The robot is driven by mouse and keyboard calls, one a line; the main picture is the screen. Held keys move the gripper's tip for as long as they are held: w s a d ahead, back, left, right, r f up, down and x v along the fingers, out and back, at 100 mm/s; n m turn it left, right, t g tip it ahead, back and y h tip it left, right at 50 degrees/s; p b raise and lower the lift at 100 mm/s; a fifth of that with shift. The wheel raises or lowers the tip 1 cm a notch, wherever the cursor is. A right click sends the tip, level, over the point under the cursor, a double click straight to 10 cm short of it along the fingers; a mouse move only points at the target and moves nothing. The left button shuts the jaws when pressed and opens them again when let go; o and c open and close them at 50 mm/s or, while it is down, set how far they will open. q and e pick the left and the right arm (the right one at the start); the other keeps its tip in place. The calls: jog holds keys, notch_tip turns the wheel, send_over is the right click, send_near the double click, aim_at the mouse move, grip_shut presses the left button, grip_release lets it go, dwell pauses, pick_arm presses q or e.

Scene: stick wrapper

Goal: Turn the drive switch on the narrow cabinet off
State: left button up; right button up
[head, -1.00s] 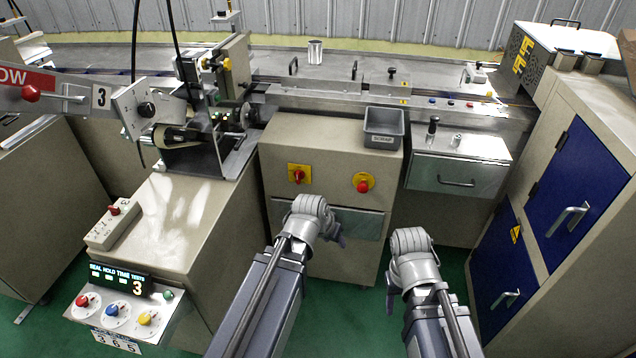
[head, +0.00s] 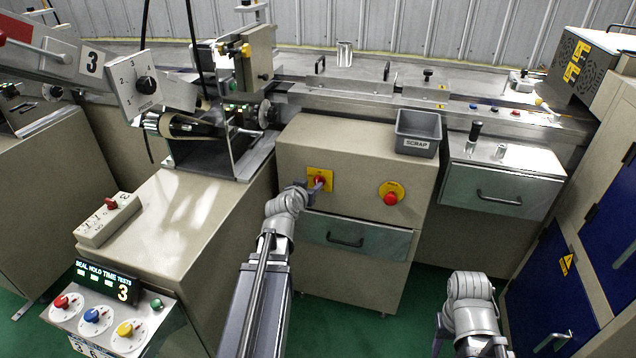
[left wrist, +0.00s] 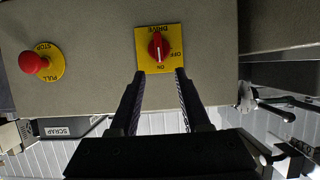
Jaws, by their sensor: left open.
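The drive switch (head: 320,181) is a red knob on a yellow plate on the front of the narrow cabinet (head: 349,150). In the left wrist view the switch (left wrist: 158,46) sits on a plate marked DRIVE, OFF and ON. The white line on its knob points toward ON. My left gripper (head: 308,189) is at the plate in the head view. In the left wrist view its two fingers (left wrist: 161,73) are apart and empty, with tips at the plate's ON edge, one on each side of the knob's line. My right arm is low at the right, its jaws mostly hidden.
A red STOP button (head: 391,196) on a yellow disc is right of the switch; it also shows in the left wrist view (left wrist: 33,62). Below is a drawer handle (head: 345,241). A grey SCRAP bin (head: 418,133) sits on the cabinet top. A control box (head: 108,220) stands left.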

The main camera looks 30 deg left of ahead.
aim_at(317, 180)
pick_arm(q)
jog(key=b+x, duration=0.2)
jog(key=x, duration=0.4)
jog(key=shift+w+f, duration=0.2)
jog(key=shift+w, duration=0.15)
grip_shut()
